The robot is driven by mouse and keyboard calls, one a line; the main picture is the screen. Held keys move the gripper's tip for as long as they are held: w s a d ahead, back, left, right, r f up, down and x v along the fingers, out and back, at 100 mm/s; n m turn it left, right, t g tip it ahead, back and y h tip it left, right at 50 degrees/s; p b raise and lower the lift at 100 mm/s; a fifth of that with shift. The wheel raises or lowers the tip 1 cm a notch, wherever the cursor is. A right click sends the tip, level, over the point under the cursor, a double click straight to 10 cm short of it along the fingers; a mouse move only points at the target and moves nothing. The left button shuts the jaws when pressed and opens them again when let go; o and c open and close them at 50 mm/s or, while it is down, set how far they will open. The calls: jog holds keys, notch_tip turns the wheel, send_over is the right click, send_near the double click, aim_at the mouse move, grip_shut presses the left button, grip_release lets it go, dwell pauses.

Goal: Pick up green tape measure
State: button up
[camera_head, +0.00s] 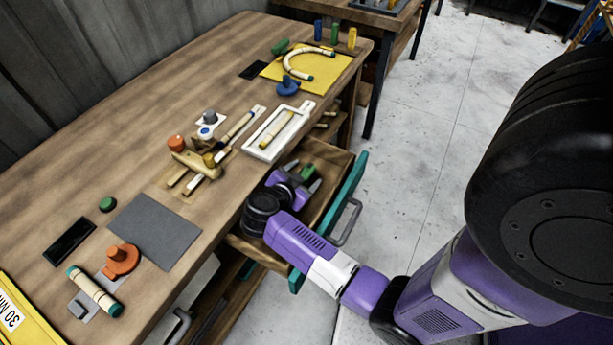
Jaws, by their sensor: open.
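A small green object (308,171), which looks like the green tape measure, lies inside the open drawer near its back right. My gripper (303,178) reaches down into the drawer with its grey fingers apart. The green object shows between or just beyond the fingertips. I cannot tell whether the fingers touch it. Its lower part is partly hidden by my gripper.
The wooden drawer with a teal front (351,190) is pulled out from the workbench (75,145), its walls close around my gripper. The benchtop holds a white tray (265,152), a wooden jig (200,165), a grey mat (155,228) and a yellow board (335,75).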

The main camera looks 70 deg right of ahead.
jog(key=shift+x, duration=1.3)
grip_shut()
